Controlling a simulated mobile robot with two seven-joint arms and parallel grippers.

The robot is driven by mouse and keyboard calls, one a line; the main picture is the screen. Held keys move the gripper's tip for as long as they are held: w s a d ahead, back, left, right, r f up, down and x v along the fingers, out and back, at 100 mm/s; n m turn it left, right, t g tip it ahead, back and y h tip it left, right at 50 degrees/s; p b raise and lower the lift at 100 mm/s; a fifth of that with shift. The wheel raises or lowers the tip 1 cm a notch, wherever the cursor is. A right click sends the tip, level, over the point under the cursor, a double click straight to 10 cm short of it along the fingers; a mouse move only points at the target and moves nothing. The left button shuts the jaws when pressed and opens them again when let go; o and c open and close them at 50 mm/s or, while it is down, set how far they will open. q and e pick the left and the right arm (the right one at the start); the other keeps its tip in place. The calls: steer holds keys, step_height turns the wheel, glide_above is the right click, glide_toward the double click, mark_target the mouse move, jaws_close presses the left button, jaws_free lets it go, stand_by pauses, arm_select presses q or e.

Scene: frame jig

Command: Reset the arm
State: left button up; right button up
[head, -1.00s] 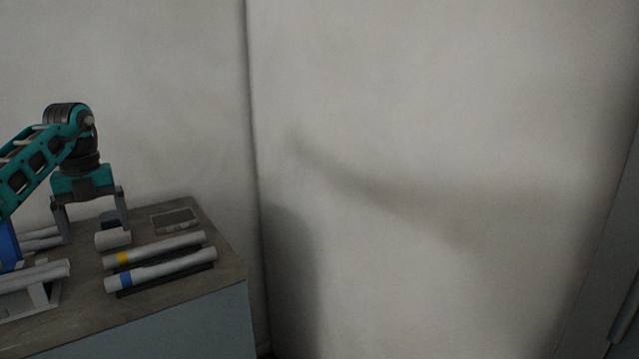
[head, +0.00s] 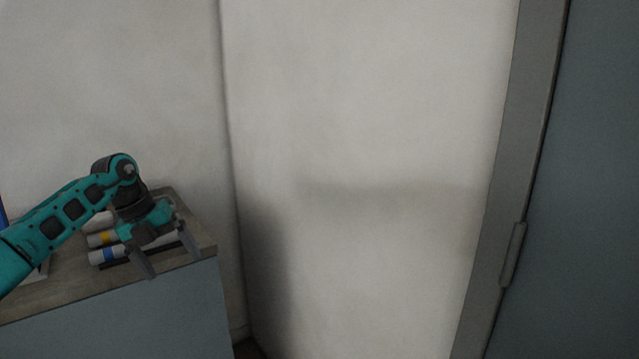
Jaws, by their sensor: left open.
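My left arm comes in from the left, teal and black. Its gripper (head: 172,264) is open, with two grey fingers spread apart and nothing seen between them. The fingers point down and hang in front of the right part of the table (head: 60,292), near its front edge. My right gripper is not in view.
Pale tubes, one with a yellow band (head: 101,239) and one with a blue band (head: 107,256), lie on the table, partly hidden by my gripper. A bare wall (head: 370,120) stands behind. A grey-blue door (head: 580,180) with a frame is at the right.

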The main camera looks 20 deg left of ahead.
arm_select(q)
steer(key=s+d+f+n+t+h, duration=0.1)
steer(key=d+f+n+t+h, duration=0.2)
steer(key=d, duration=0.8)
steer(key=d+f+t+h, duration=0.3)
steer(key=d+h, duration=0.2)
steer(key=d, duration=0.5)
steer(key=s+d+f+n+t+h, duration=0.1)
steer(key=d+f+n+t+h, duration=0.2)
steer(key=d, duration=0.8)
steer(key=s+a+f+n+y, duration=0.2)
steer(key=s+f+n+y, duration=1)
steer(key=s+f+n, duration=0.4)
steer(key=s+n, duration=0.2)
steer(key=n, duration=0.2)
steer(key=shift+s+a+f, duration=0.15)
steer(key=shift+a+f, duration=0.1)
steer(key=shift+f, duration=0.1)
